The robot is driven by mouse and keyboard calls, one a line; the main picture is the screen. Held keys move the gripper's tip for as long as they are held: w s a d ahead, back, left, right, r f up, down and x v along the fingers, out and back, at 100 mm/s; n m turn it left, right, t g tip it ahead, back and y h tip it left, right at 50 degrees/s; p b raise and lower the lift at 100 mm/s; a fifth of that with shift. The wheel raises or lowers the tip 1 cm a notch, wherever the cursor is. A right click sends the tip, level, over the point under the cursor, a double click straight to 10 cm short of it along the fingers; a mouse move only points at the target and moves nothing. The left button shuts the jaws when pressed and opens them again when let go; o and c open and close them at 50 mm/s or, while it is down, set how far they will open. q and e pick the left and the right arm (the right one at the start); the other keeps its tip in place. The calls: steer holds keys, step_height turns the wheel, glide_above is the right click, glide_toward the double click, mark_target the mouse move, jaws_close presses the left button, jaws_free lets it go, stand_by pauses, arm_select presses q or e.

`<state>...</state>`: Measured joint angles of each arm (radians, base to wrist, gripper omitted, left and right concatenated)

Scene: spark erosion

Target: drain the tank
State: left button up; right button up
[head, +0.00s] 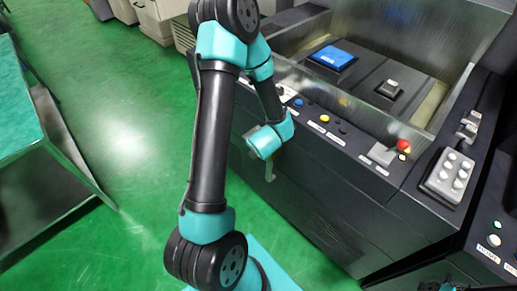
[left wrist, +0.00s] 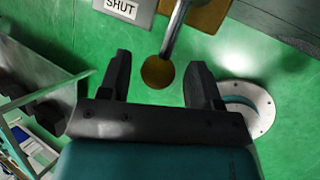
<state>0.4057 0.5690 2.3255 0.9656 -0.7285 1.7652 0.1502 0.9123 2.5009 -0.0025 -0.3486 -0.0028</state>
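The tank (head: 350,108) is a metal basin in the dark machine at the right of the head view. In the left wrist view a metal lever (left wrist: 178,30) ends in a round brown-yellow knob (left wrist: 157,72). A grey plate reading SHUT (left wrist: 122,8) is beside the lever. My left gripper (left wrist: 160,60) is open, with the knob between its fingers in the picture. I see no finger touching it, and cannot tell the depth. In the head view my left wrist is low at the machine's front and mostly hides the lever.
A blue block (head: 333,57) sits inside the tank. The front ledge carries coloured buttons and a red knob (head: 403,145). A grey button box (head: 450,176) stands at the right. A metal table (head: 45,160) is at the left, with open green floor between. A round floor flange (left wrist: 250,105) shows near the gripper.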

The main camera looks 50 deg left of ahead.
arm_select(q)
steer(key=v, duration=1.7)
steer(key=shift+s+r, duration=0.15)
stand_by(0.4)
steer(key=w+d+f+m+t+h, duration=0.1)
steer(key=w+d+f+m+h, duration=0.15)
steer(key=f+m, duration=0.6)
steer(key=w+d+f+m+h, duration=0.2)
steer(key=w+d+f+m, duration=0.3)
steer(key=m, duration=0.7)
steer(key=s+d+f+m+g+h, duration=0.3)
steer(key=s+d+f+m+h, duration=0.2)
steer(key=d+f+m, duration=0.3)
step_height(320, 180, down, 4)
steer(key=m, duration=0.7)
steer(key=shift+s+d+f+g, duration=0.2)
steer(key=shift+s+g, duration=0.1)
steer(key=shift+s, duration=0.05)
